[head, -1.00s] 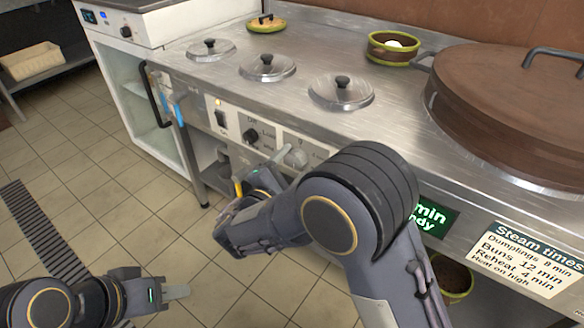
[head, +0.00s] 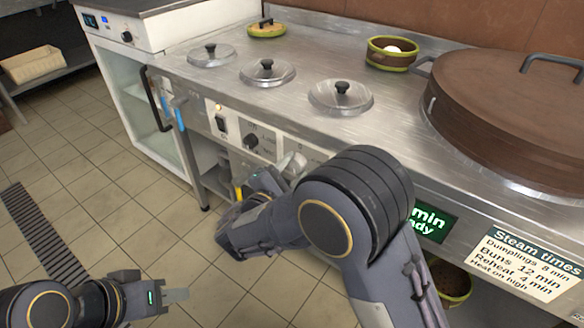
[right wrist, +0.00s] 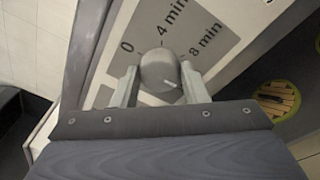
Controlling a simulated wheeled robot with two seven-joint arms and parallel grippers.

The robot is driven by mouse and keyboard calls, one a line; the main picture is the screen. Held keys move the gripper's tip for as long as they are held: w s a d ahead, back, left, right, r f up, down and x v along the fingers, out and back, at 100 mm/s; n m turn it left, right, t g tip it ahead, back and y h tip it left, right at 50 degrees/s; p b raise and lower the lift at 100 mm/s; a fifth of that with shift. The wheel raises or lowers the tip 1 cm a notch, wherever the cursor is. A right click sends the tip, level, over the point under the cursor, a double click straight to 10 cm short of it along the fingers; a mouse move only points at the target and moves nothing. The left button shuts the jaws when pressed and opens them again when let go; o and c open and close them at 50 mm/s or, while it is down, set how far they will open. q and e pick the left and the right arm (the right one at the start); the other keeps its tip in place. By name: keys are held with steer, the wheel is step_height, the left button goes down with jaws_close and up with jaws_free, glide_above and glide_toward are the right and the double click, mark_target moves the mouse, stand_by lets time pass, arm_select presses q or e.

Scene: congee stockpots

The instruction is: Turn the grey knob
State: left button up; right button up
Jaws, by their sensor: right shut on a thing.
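The grey knob (right wrist: 160,68) is a rounded knob with a short pale mark near its lower right edge. Its dial plate reads 0, 4 min and 8 min. My right gripper (right wrist: 162,86) is shut on the knob, one finger on each side. In the head view the knob (head: 292,163) shows at the counter's front panel, with my right gripper's wrist and arm partly in front of it. My left gripper (head: 175,296) is low at the left over the tiled floor, away from the counter; its finger gap cannot be made out.
A black knob (head: 250,140) and a switch (head: 220,123) sit left on the same panel. Lids (head: 341,96), a green-rimmed bowl (head: 391,53) and a large brown-lidded pot (head: 510,105) stand on the counter. A green display (head: 433,218) is at the front right. The floor is clear.

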steer(key=n+p, duration=0.4)
steer(key=p, duration=0.1)
steer(key=n+g+p, duration=0.1)
steer(key=n+p, duration=0.3)
steer(key=p, duration=0.1)
steer(key=n+p, duration=0.4)
steer(key=p, duration=0.1)
steer(key=shift+a+r+g, duration=0.2)
steer(key=shift+r+g, duration=0.2)
steer(key=shift+w+n+h+p, duration=0.1)
steer(key=shift+n+h+p, duration=0.3)
steer(key=shift+n+p, duration=0.7)
steer(key=n+p, duration=0.1)
steer(key=n, duration=0.1)
steer(key=shift+a+f+n+g, duration=0.1)
steer(key=shift+f+n+g, duration=0.05)
steer(key=shift+n+g, duration=0.2)
steer(key=n+h+p, duration=0.1)
steer(key=n+p, duration=0.1)
steer(key=n, duration=0.2)
steer(key=shift+f, duration=0.15)
steer(key=shift+n+g, duration=0.25)
steer(key=o, duration=1)
steer(key=shift+w, duration=0.1)
